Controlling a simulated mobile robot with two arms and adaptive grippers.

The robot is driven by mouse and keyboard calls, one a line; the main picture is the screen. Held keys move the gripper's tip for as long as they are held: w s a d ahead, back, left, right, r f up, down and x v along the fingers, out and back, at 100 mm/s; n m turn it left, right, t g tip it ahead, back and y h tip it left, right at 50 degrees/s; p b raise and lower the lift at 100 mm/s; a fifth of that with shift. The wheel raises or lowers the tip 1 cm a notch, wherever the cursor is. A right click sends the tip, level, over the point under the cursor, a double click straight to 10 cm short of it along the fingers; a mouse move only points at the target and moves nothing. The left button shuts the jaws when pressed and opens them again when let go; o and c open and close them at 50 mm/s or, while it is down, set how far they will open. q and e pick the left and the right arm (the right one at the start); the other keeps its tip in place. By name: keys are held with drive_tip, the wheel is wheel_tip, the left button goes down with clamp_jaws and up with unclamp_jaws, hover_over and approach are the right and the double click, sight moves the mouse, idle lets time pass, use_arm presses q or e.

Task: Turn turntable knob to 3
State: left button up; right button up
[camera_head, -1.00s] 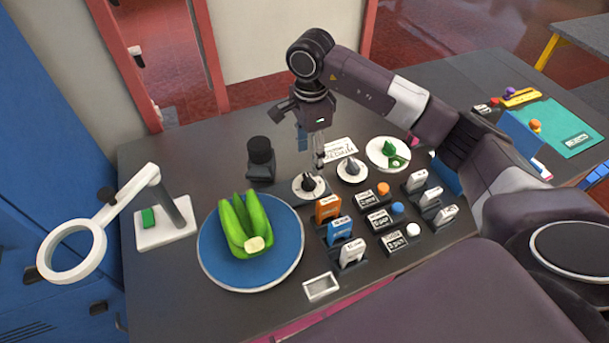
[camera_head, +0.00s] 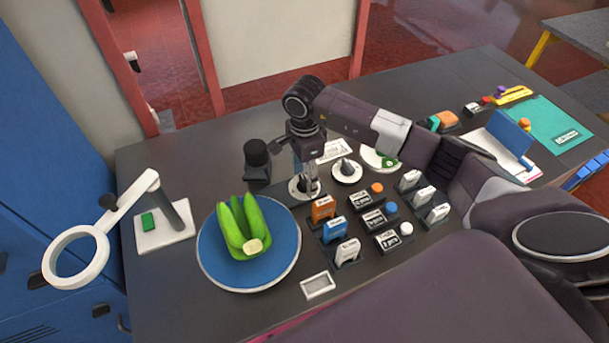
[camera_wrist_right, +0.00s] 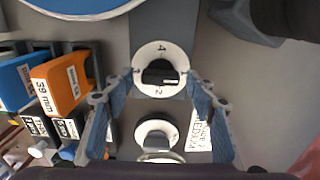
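A black knob on a white numbered dial (camera_head: 304,187) stands on the dark table, right of the blue round turntable (camera_head: 214,262) carrying a green banana bunch (camera_head: 242,228). My right gripper (camera_head: 309,192) points down at this dial. In the right wrist view the knob (camera_wrist_right: 160,73) sits between the two spread blue-padded fingers of my right gripper (camera_wrist_right: 158,84), with a gap on each side. The digits 4 and 2 show on the dial; the other digits are unclear or hidden. My left gripper is not in view.
A second dial (camera_head: 347,172) sits close to the right of the first. A black cylinder on a base (camera_head: 257,160) stands just left. Labelled blocks, orange (camera_head: 323,208) and blue (camera_head: 334,229), stand in front. A white ring-armed stand (camera_head: 165,232) is at the left.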

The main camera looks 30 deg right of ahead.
drive_tip(key=c, duration=1)
drive_tip(key=shift+o, duration=0.2)
drive_tip(key=shift+m, duration=0.3)
